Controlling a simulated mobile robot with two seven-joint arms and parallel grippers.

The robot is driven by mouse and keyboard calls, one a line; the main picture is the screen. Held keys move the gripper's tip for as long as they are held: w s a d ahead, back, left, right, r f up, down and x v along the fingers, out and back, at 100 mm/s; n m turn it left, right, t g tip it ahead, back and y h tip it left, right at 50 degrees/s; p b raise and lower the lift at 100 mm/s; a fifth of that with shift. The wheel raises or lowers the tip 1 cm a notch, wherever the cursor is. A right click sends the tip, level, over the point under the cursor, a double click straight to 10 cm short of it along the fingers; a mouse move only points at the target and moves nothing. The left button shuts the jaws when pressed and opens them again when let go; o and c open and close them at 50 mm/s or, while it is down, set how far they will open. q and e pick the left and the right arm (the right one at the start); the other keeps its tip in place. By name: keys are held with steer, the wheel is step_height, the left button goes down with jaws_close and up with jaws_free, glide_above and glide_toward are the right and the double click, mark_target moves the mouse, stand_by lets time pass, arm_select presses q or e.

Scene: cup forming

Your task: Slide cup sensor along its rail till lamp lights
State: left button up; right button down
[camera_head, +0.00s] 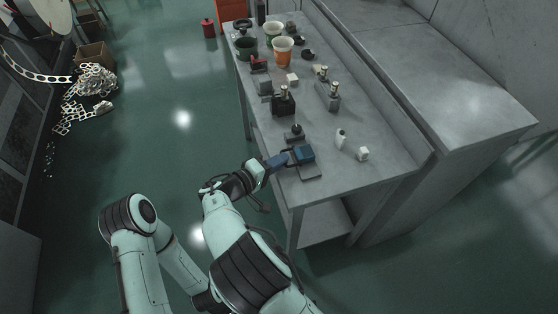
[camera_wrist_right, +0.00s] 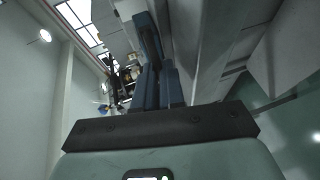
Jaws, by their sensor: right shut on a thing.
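My right gripper (camera_head: 288,159) reaches in over the near edge of the grey bench. Its blue fingers are shut on a small dark-blue block (camera_head: 306,153), which looks like the cup sensor. The block stands over a flat dark-grey base (camera_head: 310,174), which may be its rail; the contact between them is too small to make out. A small dark knobbed post (camera_head: 297,131) stands just behind the block. I cannot tell which thing is the lamp, or whether one is lit. The right wrist view shows the blue fingers (camera_wrist_right: 157,85) close together. My left gripper is out of view.
A white bottle (camera_head: 341,138) and a pale cube (camera_head: 363,154) stand right of the block. Dark fixtures (camera_head: 284,103) and several cups, one orange and white (camera_head: 283,51), stand farther back.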

steer(key=shift+d+f, duration=0.1)
stand_by(0.3)
steer(key=shift+w+b, duration=0.2)
steer(key=shift+b, duration=0.25)
steer(key=c, duration=1.5)
jaws_free()
steer(key=shift+a, duration=0.2)
